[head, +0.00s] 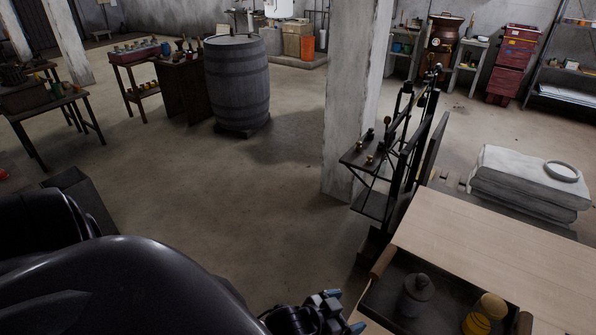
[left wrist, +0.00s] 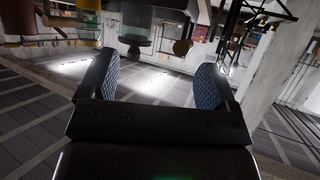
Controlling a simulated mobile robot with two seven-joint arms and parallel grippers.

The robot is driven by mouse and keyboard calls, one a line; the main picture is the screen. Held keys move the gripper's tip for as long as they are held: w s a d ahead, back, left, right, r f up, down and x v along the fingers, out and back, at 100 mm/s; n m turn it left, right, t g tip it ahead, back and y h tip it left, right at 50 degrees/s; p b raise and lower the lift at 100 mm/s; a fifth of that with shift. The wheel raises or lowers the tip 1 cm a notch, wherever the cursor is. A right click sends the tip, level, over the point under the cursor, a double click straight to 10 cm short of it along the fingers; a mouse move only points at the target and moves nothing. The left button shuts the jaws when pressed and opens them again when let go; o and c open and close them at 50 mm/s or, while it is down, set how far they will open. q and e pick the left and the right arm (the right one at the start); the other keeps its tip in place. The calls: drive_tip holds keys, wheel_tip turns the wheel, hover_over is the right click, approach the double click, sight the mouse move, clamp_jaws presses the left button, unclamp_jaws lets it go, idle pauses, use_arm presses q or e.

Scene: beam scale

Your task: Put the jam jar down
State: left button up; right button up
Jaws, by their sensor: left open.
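A dark tray (head: 388,277) with wooden ends lies at the bottom right of the head view. In it stand a grey jar with a knobbed lid (head: 418,292) and a jar with a yellow lid (head: 487,310). I cannot tell which, if either, is the jam jar. My left gripper (head: 345,310) is just left of the tray, apart from both jars. In the left wrist view its two blue-padded fingers (left wrist: 153,82) are spread with nothing between them. My right gripper is not in view.
A pale wooden tabletop (head: 490,250) extends right of the tray. A tall black metal frame (head: 405,150) stands behind it, near a concrete pillar (head: 352,90). A grey stack (head: 525,182) bears a ring. A barrel (head: 237,85) stands farther back, with open floor before it.

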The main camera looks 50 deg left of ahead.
use_arm(q)
drive_tip(key=s+a+f+n+y, duration=0.2)
drive_tip(key=s+a+f+y, duration=0.1)
drive_tip(key=s+a, duration=0.3)
drive_tip(key=shift+s+a+g+y, duration=0.3)
drive_tip(key=shift+s+a, duration=0.05)
drive_tip(key=shift+s, duration=0.9)
drive_tip(key=shift+w+f+b, duration=0.15)
drive_tip(key=shift+f+b, duration=0.15)
drive_tip(key=shift+b, duration=0.15)
